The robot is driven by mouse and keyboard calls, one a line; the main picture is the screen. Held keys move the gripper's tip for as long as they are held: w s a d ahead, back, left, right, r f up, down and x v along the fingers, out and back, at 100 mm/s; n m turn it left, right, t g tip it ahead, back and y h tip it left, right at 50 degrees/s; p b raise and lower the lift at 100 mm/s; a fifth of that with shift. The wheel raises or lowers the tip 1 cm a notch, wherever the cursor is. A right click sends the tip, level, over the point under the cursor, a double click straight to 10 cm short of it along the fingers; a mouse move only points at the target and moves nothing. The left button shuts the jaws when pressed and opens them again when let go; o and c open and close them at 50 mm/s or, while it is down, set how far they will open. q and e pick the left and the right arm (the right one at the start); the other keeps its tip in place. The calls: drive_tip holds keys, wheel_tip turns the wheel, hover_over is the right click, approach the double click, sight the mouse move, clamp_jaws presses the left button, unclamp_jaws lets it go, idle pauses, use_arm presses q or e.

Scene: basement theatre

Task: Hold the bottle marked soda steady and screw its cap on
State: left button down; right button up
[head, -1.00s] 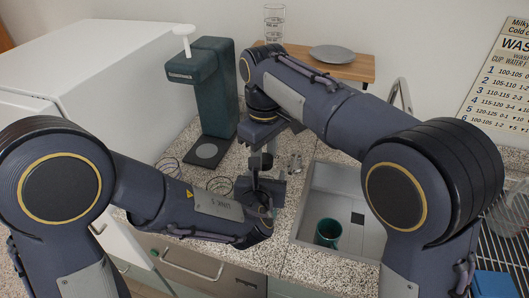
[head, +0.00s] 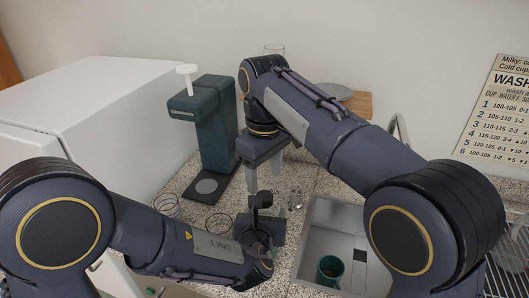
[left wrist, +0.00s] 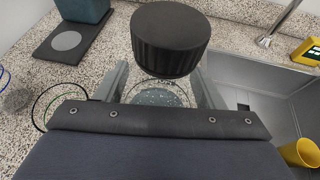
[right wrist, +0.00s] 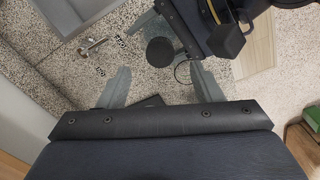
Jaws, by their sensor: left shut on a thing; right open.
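The bottle is clear and upright, and its glass shows below the cap in the left wrist view (left wrist: 158,97); its label cannot be read. A black ribbed cap (head: 263,198) sits over the bottle's mouth, seen large in the left wrist view (left wrist: 170,42) and from above in the right wrist view (right wrist: 159,52). How tightly it sits cannot be told. My left gripper (left wrist: 163,88) is shut around the bottle, below the cap. My right gripper (head: 265,178) points down above the cap, open, its fingers apart on either side with nothing between them in the right wrist view (right wrist: 160,72).
A dark green dispenser (head: 214,125) stands behind on the speckled counter, near a white appliance (head: 90,80). Thin wire rings (head: 217,223) lie left of the bottle.

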wheel_tip(320, 180, up, 7)
drive_tip(key=shift+f, duration=0.15)
use_arm(q)
drive_tip(key=shift+c, duration=1.3)
unclamp_jaws()
drive_tip(key=v, duration=0.8)
drive_tip(key=shift+b, duration=0.35)
use_arm(e)
drive_tip(key=shift+f, duration=0.35)
use_arm(q)
drive_tip(key=shift+w+f, duration=0.1)
